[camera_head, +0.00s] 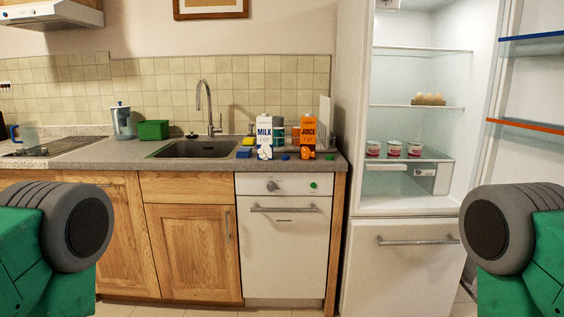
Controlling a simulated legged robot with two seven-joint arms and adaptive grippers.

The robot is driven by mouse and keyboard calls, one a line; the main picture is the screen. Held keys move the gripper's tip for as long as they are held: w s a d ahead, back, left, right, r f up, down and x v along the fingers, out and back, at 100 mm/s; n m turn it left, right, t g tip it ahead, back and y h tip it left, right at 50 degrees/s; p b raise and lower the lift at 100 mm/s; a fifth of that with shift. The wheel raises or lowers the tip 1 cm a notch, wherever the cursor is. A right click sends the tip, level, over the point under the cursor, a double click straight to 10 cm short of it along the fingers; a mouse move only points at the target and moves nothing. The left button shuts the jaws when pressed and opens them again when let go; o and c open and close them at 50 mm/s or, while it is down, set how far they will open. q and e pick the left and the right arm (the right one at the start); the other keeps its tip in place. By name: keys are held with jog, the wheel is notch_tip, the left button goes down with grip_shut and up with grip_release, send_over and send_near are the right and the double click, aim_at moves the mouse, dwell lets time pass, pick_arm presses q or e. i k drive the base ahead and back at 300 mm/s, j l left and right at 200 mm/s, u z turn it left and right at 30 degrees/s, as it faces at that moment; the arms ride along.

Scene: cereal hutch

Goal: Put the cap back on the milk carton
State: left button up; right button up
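The white and blue milk carton (264,132) stands upright on the counter to the right of the sink. A white rounded object (265,153) is in front of its base. Only green and grey parts of my two arms show at the lower left and right edges. Neither gripper is in view.
An orange juice carton (307,130) stands right of the milk, with an orange rounded object (307,153) before it. The sink (195,149), a yellow and blue sponge-like item (245,148) and a green box (153,130) are left. The open fridge (415,190) stands right.

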aim_at(264, 122)
jog(key=i+l+z, duration=0.15)
jog(key=i, duration=0.6)
jog(key=i+l+z, duration=0.15)
jog(key=i+l, duration=0.15)
jog(key=i, duration=0.45)
jog(key=i+z, duration=0.15)
jog(key=i, duration=0.55)
jog(key=l, duration=0.05)
